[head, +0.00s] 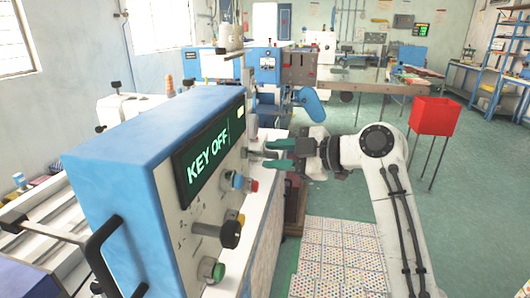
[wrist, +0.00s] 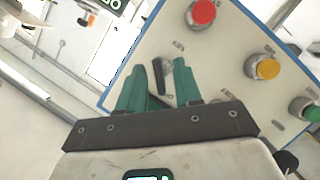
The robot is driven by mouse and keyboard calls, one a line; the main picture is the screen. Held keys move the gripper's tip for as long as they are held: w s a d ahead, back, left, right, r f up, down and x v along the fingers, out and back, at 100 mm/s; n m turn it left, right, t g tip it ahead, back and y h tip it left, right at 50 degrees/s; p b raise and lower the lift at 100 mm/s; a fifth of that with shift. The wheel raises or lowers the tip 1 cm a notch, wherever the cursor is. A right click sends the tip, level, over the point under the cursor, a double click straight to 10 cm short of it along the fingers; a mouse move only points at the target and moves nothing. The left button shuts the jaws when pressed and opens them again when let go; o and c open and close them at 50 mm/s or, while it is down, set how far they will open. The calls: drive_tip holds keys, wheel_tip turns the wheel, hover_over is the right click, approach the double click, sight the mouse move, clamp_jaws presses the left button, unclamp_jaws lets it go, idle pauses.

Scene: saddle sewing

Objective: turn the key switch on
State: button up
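The blue control box (head: 135,150) stands in the left foreground of the head view. In the wrist view my gripper (wrist: 159,66) is open, with a clear gap between the fingers. A thin dark upright piece (wrist: 159,76), likely the key switch handle, shows within that gap. I cannot tell whether either finger touches it. The switch's base is partly hidden by the fingers.
A red button (wrist: 201,14), a yellow button (wrist: 265,67) and a green button (wrist: 305,108) are on the panel. A black knob (head: 230,235) sticks out from it. A red bin (head: 434,116) stands on legs at right, with open floor around it.

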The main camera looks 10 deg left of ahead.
sight(265, 155)
drive_tip(key=shift+x, duration=1.5)
clamp_jaws()
